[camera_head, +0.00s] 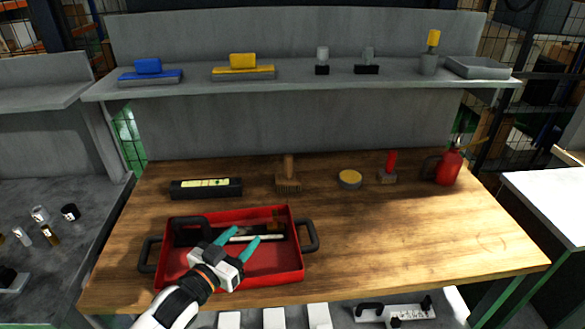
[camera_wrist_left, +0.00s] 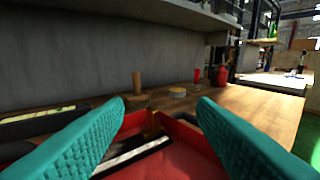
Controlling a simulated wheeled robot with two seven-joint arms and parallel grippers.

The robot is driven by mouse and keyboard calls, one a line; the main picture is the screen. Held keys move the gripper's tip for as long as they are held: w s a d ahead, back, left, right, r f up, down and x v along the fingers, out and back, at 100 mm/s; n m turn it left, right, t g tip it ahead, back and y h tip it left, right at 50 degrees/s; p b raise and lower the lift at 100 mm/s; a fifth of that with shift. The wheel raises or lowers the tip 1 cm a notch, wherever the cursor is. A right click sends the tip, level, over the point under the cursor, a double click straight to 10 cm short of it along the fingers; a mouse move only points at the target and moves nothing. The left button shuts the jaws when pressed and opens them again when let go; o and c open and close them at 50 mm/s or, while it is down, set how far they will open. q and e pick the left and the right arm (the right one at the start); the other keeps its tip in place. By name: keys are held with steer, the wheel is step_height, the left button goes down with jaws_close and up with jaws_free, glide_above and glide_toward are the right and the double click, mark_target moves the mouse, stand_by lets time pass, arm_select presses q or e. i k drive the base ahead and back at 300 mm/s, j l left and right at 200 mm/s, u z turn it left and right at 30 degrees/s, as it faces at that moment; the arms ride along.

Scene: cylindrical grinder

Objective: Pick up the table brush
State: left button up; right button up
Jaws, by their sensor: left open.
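My left gripper (camera_head: 238,240) is over the red tray (camera_head: 286,270), in front of and to the left of the brush. Its teal fingers are spread with nothing between them, and they also show in the left wrist view (camera_wrist_left: 160,110). My right gripper is not in view.
The tray holds a dark long tool (camera_head: 190,228) and other items, partly hidden. A black level-like bar (camera_head: 206,189) lies left of the brush. A round yellow tin (camera_head: 350,179), a red-handled tool (camera_head: 388,168) and a red extinguisher (camera_head: 449,168) stand right. A grey shelf (camera_head: 300,86) overhangs the back.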

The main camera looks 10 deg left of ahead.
mark_target(290, 182)
steer(key=i, duration=1.05)
